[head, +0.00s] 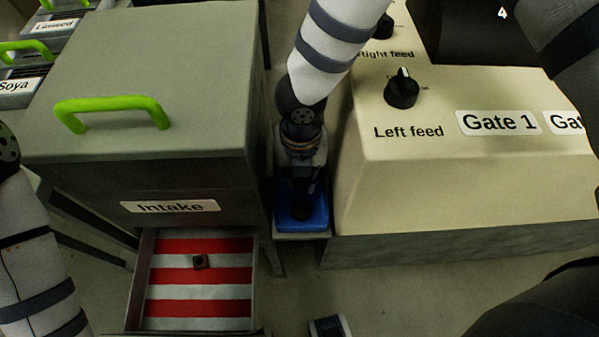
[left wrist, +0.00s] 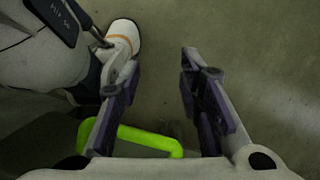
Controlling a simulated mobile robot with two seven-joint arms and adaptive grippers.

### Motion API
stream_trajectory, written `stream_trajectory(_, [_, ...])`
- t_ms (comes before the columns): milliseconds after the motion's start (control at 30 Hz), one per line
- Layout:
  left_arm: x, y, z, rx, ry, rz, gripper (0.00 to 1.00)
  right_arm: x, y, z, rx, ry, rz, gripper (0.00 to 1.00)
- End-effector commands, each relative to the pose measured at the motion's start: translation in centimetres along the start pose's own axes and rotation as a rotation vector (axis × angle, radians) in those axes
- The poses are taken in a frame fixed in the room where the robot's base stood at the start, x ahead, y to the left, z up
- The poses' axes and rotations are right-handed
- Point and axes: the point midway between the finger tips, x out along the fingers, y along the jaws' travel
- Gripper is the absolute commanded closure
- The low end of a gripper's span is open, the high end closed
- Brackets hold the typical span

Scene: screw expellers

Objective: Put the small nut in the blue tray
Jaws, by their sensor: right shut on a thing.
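The blue tray (head: 317,218) sits on a narrow ledge between the grey intake box and the cream machine. My right gripper (head: 302,202) reaches down over the tray from above. It is shut on a small dark thing, which I take to be the small nut; its shape is mostly hidden by the fingers. I cannot tell whether it touches the tray floor. My left gripper (left wrist: 158,95) is open and empty in the left wrist view.
The open drawer (head: 205,323) with red and white stripes is under the box labelled Intake (head: 215,165), whose lid has a green handle (head: 112,106). The cream machine (head: 440,190) with knobs stands close right of the tray. In the left wrist view a green handle (left wrist: 145,138) is near my fingers.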

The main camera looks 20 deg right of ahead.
Motion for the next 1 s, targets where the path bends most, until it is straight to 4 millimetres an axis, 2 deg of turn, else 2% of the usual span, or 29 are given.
stream_trajectory(300, [0.1, 0.0, 0.0, 0.000, -0.003, 0.000, 0.67, 0.3, 0.0, 0.1, 0.000, -0.002, 0.001, 1.00])
stream_trajectory(333, [0.1, 0.0, 0.0, 0.000, -0.002, 0.000, 0.67, 0.2, 0.0, 0.1, 0.000, -0.003, 0.001, 0.71])
stream_trajectory(400, [0.1, 0.0, 0.0, 0.001, -0.001, 0.000, 0.67, 0.2, 0.0, 0.1, 0.001, -0.003, 0.001, 0.57])
stream_trajectory(667, [0.0, 0.0, 0.0, 0.001, -0.001, 0.000, 0.67, 0.1, 0.0, 0.1, 0.001, -0.003, 0.002, 0.57])
stream_trajectory(767, [-0.2, 0.0, -0.1, 0.001, 0.006, 0.000, 0.67, -0.8, 0.1, 0.2, 0.003, -0.006, 0.004, 0.57])
stream_trajectory(867, [-0.7, 0.0, -0.3, 0.000, 0.018, 0.001, 0.67, -3.2, 0.1, 0.3, 0.004, -0.010, 0.007, 0.57])
stream_trajectory(1000, [-1.4, 0.1, -0.7, 0.000, 0.039, 0.002, 0.67, -7.4, 0.1, 0.2, 0.003, -0.011, 0.007, 0.57])
